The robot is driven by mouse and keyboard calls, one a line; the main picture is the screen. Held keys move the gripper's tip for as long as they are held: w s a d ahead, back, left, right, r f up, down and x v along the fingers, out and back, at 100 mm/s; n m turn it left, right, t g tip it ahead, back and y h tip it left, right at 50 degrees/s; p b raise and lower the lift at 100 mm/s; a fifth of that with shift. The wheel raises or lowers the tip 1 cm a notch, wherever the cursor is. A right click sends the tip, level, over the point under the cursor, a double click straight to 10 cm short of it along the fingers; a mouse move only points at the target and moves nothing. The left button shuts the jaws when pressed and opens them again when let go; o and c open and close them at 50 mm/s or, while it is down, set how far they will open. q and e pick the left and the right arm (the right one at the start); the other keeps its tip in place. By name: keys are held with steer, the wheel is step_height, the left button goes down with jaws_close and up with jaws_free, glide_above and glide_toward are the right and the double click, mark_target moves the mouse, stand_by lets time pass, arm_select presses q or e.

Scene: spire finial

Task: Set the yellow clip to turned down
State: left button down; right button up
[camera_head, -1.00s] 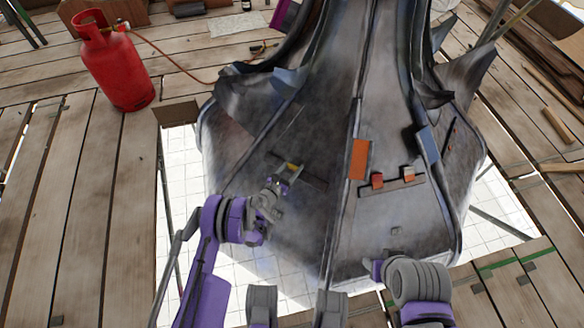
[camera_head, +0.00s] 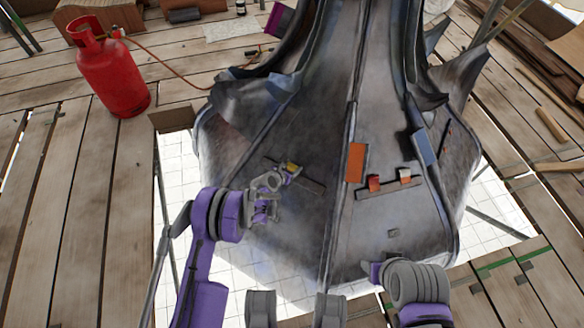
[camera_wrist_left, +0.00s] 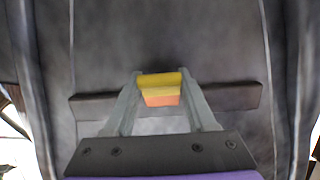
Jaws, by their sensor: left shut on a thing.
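The yellow clip (camera_wrist_left: 160,82) shows in the left wrist view between the two fingers of my left gripper (camera_wrist_left: 162,98). It has a yellow upper face and an orange lower part, and sits on a dark horizontal strip (camera_wrist_left: 232,97) on the grey metal spire. In the head view the clip (camera_head: 292,167) is a small yellow patch at the tip of my left gripper (camera_head: 288,173), which partly hides it. My left gripper is shut on the clip. On the right, part of my right arm (camera_head: 415,285) shows low in the head view, but its fingertips cannot be made out.
The spire (camera_head: 310,120) fills the middle. An orange plate (camera_head: 356,162) and two red-orange clips (camera_head: 374,183) on another strip are to the right. A red gas cylinder (camera_head: 112,75) with a hose stands on the planks at the left. White tiled ground shows below.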

stand_by(0.4)
arm_select(q)
steer(key=shift+c, duration=1.1)
jaws_free()
steer(key=p+v, duration=0.2)
steer(key=v, duration=0.9)
